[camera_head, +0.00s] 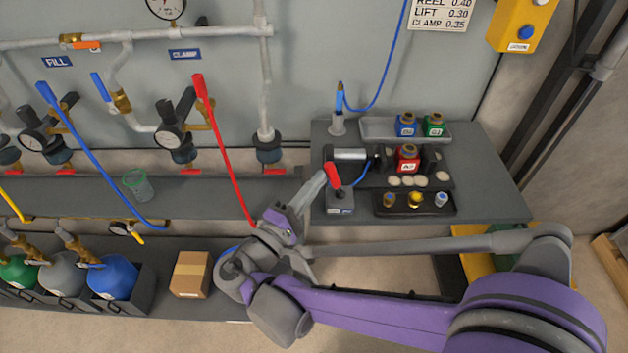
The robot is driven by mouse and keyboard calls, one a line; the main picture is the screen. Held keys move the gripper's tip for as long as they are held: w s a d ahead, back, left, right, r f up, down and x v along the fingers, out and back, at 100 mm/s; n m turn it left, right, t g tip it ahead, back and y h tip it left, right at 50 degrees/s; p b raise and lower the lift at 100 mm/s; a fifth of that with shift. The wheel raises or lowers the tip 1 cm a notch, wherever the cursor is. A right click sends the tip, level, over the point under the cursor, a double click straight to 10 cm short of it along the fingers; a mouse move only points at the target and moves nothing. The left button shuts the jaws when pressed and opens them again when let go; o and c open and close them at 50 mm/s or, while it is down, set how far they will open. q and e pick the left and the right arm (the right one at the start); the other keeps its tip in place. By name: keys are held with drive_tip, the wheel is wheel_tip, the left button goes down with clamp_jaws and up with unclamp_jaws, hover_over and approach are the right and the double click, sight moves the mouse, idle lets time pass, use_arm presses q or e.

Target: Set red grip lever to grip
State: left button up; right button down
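The short red grip lever (333,176) stands on a small grey box (340,202) at the left of the dark bench, its top tilted to the left. My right gripper (316,188) reaches up from below, with its fingertips just left of the lever and box. I cannot tell whether it touches the lever. The fingers appear edge-on, so their opening is hidden. My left gripper is not in view.
A grey cylinder (349,154), a red block (407,158), blue and green blocks (407,125) and a dark tray (413,204) stand on the bench (480,180). A long red hose (228,160) hangs left of my gripper. A cardboard box (190,274) sits lower left.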

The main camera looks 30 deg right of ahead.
drive_tip(key=d+m+y+p, duration=0.1)
drive_tip(key=p, duration=0.1)
drive_tip(key=s+d+r+m+y+p, duration=0.1)
drive_tip(key=m+p, duration=0.1)
drive_tip(key=p, duration=0.1)
drive_tip(key=s+d+r+m+g+y+p, duration=0.1)
drive_tip(key=p, duration=0.1)
drive_tip(key=shift+r+m, duration=0.2)
drive_tip(key=shift+m, duration=0.1)
use_arm(q)
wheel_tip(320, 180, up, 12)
drive_tip(key=p, duration=0.3)
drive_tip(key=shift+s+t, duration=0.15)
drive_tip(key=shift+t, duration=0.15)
use_arm(e)
drive_tip(key=shift+s+d+f+m+y, duration=0.15)
drive_tip(key=shift+s+d+m+y, duration=0.25)
drive_tip(key=shift+d+m+y, duration=0.35)
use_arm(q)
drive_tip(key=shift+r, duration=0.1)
